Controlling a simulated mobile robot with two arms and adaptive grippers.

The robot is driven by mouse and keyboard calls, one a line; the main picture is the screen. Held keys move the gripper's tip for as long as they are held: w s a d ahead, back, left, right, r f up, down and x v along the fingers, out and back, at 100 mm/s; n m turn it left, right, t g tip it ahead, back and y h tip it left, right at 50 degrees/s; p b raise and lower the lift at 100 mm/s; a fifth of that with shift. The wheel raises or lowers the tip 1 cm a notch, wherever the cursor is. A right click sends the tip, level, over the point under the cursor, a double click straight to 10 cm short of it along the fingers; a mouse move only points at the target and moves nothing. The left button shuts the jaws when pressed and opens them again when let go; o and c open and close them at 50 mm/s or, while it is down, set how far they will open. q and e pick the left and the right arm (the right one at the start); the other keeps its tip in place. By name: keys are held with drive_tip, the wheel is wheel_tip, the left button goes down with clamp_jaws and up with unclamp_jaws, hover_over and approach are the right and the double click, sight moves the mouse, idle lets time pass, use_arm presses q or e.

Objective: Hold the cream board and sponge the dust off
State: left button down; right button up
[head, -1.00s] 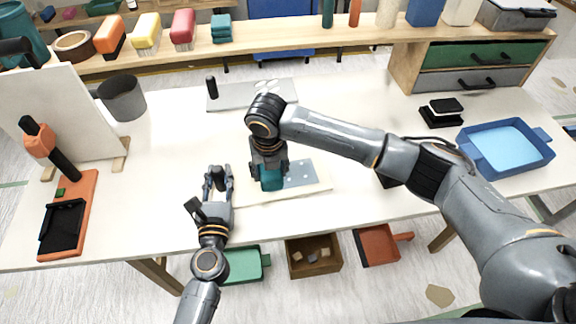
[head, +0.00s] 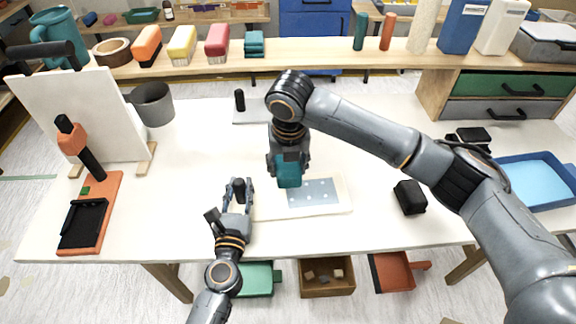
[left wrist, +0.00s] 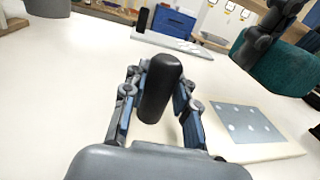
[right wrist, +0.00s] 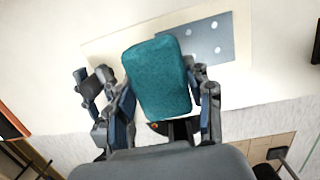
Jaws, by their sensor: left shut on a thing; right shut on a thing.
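The cream board (head: 268,210) lies flat near the table's front edge. A blue-grey patch (head: 312,193) with several pale spots covers its right part; it also shows in the left wrist view (left wrist: 243,122) and the right wrist view (right wrist: 210,42). My left gripper (head: 238,184) is shut on an upright black handle (left wrist: 160,88) at the board's left end. My right gripper (head: 289,160) is shut on a teal sponge (right wrist: 158,78), which points down and hides the patch's upper left corner in the head view. The sponge seems raised off the board.
A grey plate with a black peg (head: 240,100) lies behind. A black block (head: 410,197) and a blue tray (head: 530,185) are at the right.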

use_arm(q)
drive_tip(key=c, duration=1.3)
unclamp_jaws()
drive_tip(key=shift+f, duration=0.25)
drive_tip(key=o, duration=0.3)
drive_tip(key=shift+r, duration=0.1)
drive_tip(key=shift+o, duration=0.2)
drive_tip(key=shift+s, duration=0.1)
drive_tip(key=s, duration=0.7)
drive_tip(key=s+a, duration=0.1)
drive_tip(key=s, duration=0.3)
drive_tip(key=shift+s+a, duration=0.1)
drive_tip(key=shift+s, duration=0.25)
drive_tip(key=shift+s, duration=0.1)
